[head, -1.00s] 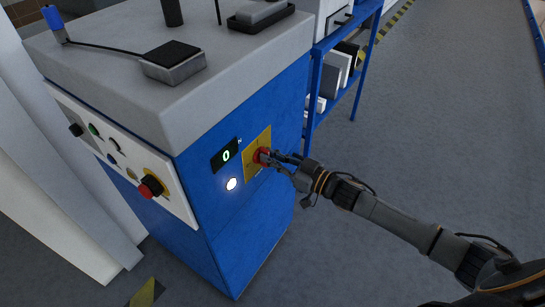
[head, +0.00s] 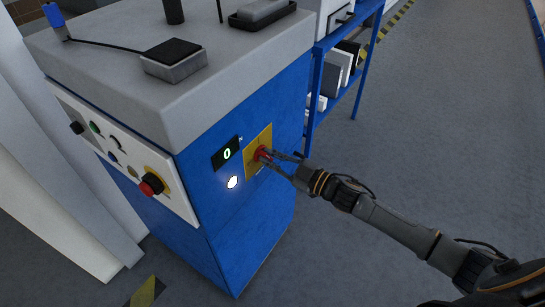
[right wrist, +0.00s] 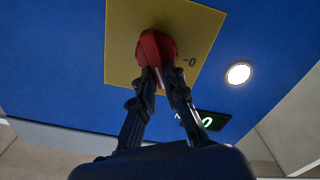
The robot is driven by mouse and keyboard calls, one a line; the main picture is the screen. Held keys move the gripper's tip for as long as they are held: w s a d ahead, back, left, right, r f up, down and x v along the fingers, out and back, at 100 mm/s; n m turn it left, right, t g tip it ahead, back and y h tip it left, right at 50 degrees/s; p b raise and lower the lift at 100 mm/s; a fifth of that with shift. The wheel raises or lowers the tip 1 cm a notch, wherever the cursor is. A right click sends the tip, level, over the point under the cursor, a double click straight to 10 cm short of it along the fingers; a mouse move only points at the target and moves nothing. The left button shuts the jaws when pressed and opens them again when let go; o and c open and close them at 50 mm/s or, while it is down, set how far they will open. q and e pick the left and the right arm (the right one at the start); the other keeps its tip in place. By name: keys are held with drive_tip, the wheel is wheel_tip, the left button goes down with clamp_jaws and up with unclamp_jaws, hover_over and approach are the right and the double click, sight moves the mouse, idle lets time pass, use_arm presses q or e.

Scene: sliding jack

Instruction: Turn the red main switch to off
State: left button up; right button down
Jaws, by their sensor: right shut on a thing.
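The red main switch (head: 263,153) sits on a yellow plate (head: 252,167) on the blue side of the machine. In the right wrist view the red switch (right wrist: 155,48) is a knob on the yellow plate (right wrist: 120,60), with a "-0" mark beside it. My right gripper (head: 272,156) reaches in from the right, and its fingertips are shut on the knob; it also shows in the right wrist view (right wrist: 161,72). The fingers cover part of the knob. My left gripper is not in view.
A display (head: 227,153) reading 0 and a lit white lamp (head: 232,182) sit left of the plate. A white panel (head: 120,150) with a red push button (head: 151,185) is farther left. A blue shelf (head: 315,90) stands behind. The floor at right is clear.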

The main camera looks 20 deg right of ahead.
drive_tip(key=n+b, duration=0.1)
drive_tip(key=n, duration=0.3)
drive_tip(key=f+n+b, duration=0.1)
drive_tip(key=n, duration=0.2)
drive_tip(key=n+b, duration=0.1)
drive_tip(key=n, duration=0.3)
drive_tip(key=shift+s+a+f+n, duration=0.15)
drive_tip(key=shift+s+a+n, duration=0.1)
drive_tip(key=shift+a+n, duration=0.1)
idle(0.4)
drive_tip(key=c, duration=1.4)
unclamp_jaws()
drive_tip(key=shift+d, duration=0.1)
drive_tip(key=v, duration=1.2)
